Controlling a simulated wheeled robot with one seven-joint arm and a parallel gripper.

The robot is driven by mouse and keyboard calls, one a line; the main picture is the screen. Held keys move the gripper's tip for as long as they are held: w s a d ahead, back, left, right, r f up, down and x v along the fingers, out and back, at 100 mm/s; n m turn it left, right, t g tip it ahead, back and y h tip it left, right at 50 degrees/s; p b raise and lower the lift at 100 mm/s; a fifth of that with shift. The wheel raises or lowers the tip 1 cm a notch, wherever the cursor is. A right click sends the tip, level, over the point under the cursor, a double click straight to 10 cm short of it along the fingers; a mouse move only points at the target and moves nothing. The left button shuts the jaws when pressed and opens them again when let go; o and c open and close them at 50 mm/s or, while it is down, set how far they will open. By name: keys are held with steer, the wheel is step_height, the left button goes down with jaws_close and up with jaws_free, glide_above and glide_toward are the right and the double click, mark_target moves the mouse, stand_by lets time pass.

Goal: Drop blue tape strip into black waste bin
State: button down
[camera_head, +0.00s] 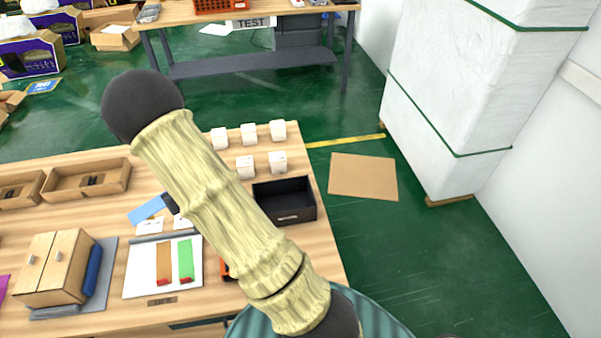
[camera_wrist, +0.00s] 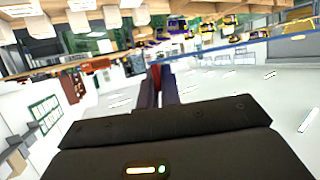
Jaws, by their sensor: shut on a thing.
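The blue tape strip (camera_head: 146,210) shows in the head view left of my arm, above the table. One end meets the dark tip of my gripper (camera_head: 171,203), which is mostly hidden behind my arm. In the wrist view my gripper (camera_wrist: 161,85) has its fingers close together, with a small red part (camera_wrist: 156,73) between them. The strip's blue length is not clear there. The black waste bin (camera_head: 293,216) stands open at the table's right edge, right of my arm and apart from the strip.
A white board (camera_head: 137,278) holds an orange-brown strip (camera_head: 163,262) and a green strip (camera_head: 186,258). Several white boxes (camera_head: 278,161) stand behind the bin. A wooden cabinet (camera_head: 54,266) and wooden trays (camera_head: 95,192) are at left.

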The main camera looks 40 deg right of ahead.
steer(key=s+d+f+m+g+h+p, duration=0.1)
steer(key=s+d+m+g+h, duration=0.1)
steer(key=d+m+h, duration=0.5)
steer(key=s+d+f+m+g+h+p, duration=0.1)
steer(key=s+d+m+g+h, duration=0.15)
steer(key=d, duration=0.95)
steer(key=s+d+f+m+g+h+p, duration=0.1)
steer(key=s+d+m+g+h, duration=0.2)
steer(key=s+d+m+g, duration=0.6)
steer(key=s+m+g, duration=0.1)
steer(key=s+g, duration=0.1)
steer(key=s, duration=0.1)
steer(key=shift+f+h, duration=0.3)
steer(key=shift+h, duration=0.05)
steer(key=shift+d+f, duration=0.1)
step_height(320, 180, down, 6)
steer(key=b, duration=0.5)
